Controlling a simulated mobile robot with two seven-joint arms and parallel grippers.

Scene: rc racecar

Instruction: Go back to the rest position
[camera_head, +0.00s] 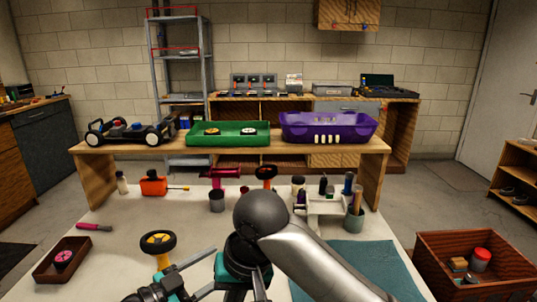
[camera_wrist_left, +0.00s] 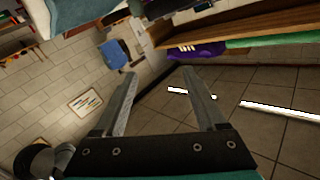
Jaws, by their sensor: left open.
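My left gripper (camera_head: 210,270) is low in the head view, its fingers spread and pointing right. In the left wrist view its two fingers (camera_wrist_left: 160,74) are apart with nothing between them. My right arm comes in from the lower right, and its dark round joint covers the middle of the near table. Part of my right gripper (camera_head: 246,287) shows below that joint; the arm hides much of it, so its opening cannot be told.
The near table (camera_head: 115,240) holds a brown tray (camera_head: 45,272), a white tool holder (camera_head: 325,205) and a blue-green mat (camera_head: 375,262). Behind is a wooden shelf with a car chassis (camera_head: 125,133), green tray (camera_head: 200,140) and purple bin (camera_head: 328,126). A wooden crate (camera_head: 430,268) stands right.

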